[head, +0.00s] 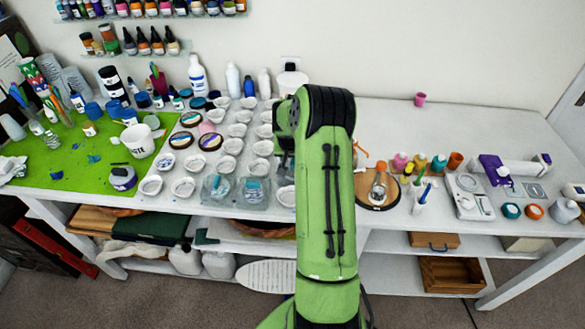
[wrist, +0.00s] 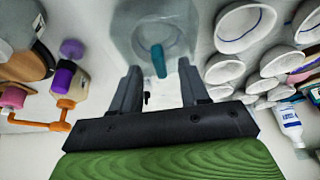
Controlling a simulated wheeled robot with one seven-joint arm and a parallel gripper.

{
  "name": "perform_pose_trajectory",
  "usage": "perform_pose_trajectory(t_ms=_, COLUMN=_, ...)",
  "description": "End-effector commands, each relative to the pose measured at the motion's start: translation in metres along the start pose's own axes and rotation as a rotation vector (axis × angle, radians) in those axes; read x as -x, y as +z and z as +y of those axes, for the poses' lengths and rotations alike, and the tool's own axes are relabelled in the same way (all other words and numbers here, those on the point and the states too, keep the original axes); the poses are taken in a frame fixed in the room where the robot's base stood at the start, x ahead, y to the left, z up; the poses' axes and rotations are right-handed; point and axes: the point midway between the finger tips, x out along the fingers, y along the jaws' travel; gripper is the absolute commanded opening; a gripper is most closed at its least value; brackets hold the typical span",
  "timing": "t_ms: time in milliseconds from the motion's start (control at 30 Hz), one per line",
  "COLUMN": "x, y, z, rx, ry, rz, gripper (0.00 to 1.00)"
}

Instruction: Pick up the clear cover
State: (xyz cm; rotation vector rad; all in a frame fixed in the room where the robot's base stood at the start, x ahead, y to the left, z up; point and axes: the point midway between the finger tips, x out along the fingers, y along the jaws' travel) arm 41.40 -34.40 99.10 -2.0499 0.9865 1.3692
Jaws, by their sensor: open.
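In the wrist view a clear cover (wrist: 150,22), a see-through rounded shape, shows at the top middle, cut off by the frame edge. A teal object (wrist: 158,60) shows at it; I cannot tell whether it lies inside, under or on it. My gripper (wrist: 158,76) is open, with its two fingers apart and pointing towards the cover. Nothing is visibly held between them. The fingertips appear close to the cover's near edge; I cannot tell whether they touch it. In the head view my arm hides the gripper and the spot in front of it.
White cups (wrist: 245,25) stand close on one side of the gripper, and a round wooden board (head: 379,190) on the other. Two clear containers (head: 215,188) (head: 254,191) stand at the front edge. Bottles (head: 400,162) stand behind the board.

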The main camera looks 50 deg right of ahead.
Motion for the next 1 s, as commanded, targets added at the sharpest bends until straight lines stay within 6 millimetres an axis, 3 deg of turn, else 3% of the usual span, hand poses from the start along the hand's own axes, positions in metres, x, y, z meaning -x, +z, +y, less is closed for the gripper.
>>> perform_pose_trajectory(t_ms=100, x=-0.0149, y=-0.0003, z=0.0000, rx=0.000, ry=-0.001, rz=0.000, gripper=0.45)
perform_pose_trajectory(t_ms=333, x=-0.0166, y=-0.0004, z=0.0000, rx=0.001, ry=0.000, rz=0.001, gripper=0.43)
perform_pose_trajectory(t_ms=633, x=-0.0163, y=-0.0004, z=-0.0001, rx=0.001, ry=0.000, rz=0.001, gripper=0.00)
perform_pose_trajectory(t_ms=1000, x=-0.0083, y=-0.0047, z=-0.0002, rx=0.001, ry=0.000, rz=0.005, gripper=0.00)
